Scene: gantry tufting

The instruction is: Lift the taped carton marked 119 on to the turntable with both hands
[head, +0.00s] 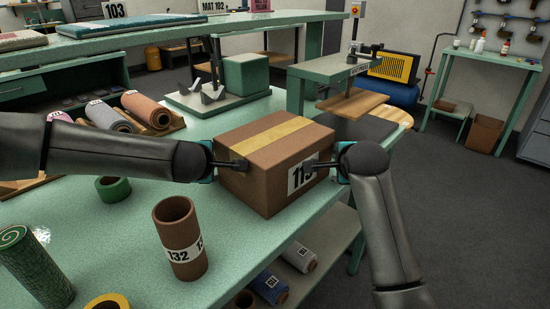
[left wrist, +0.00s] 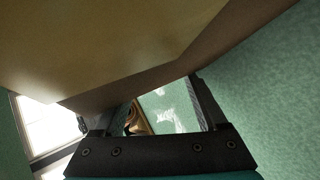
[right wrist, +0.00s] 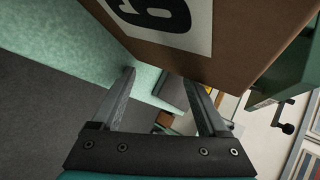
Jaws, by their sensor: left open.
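The brown carton (head: 262,158) with a yellow tape strip sits on the green table near its right edge. Its white label (head: 296,178) is partly covered by my right gripper; a last digit (right wrist: 160,12) shows in the right wrist view. My left gripper (head: 242,164) is open at the carton's left side, and the carton (left wrist: 110,50) looms above its fingers in the left wrist view. My right gripper (head: 312,163) is open at the labelled side, fingers spread. I cannot tell whether either touches the carton.
A brown tube marked 132 (head: 180,240), green tape roll (head: 113,188) and green roll (head: 35,265) stand in front on the table. Rolled carpets (head: 148,109) lie at left. A press stand (head: 345,68) rises behind right.

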